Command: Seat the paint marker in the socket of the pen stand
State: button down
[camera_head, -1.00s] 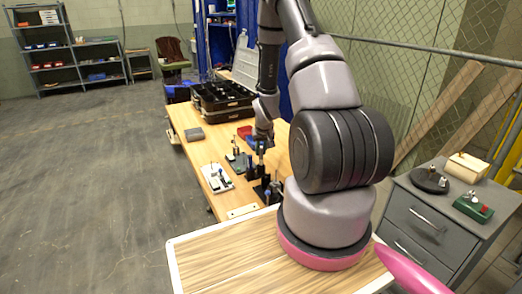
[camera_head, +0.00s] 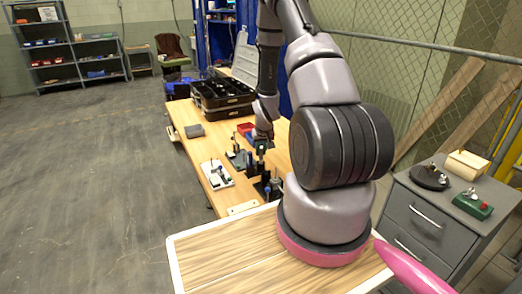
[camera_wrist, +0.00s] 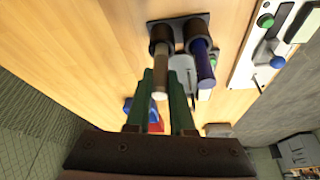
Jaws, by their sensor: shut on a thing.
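The paint marker (camera_wrist: 160,72) is a pale brown-grey cylinder with a light end. My gripper (camera_wrist: 161,84) has its green fingers on either side of it and is shut on it; the gripper also shows small in the head view (camera_head: 262,140). The black pen stand (camera_wrist: 180,19) has two round sockets. A blue pen (camera_wrist: 205,68) stands in the right one. The marker lines up with the left socket, and its far end is at that socket's ring. I cannot tell how deep it sits.
Red and blue bins (camera_head: 245,129), a grey block (camera_head: 193,131) and black crates (camera_head: 222,107) stand further along the wooden table. Bare tabletop shows between them.

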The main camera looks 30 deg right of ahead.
jog(key=shift+f, duration=0.3)
jog(key=shift+f, duration=0.2)
dwell(0.3)
jog(key=c, duration=0.7)
grip_release()
jog(key=shift+r, duration=0.1)
jog(key=w+v, duration=0.1)
jog(key=v, duration=1.3)
jog(key=shift+r, duration=0.45)
jog(key=shift+w+d, duration=0.1)
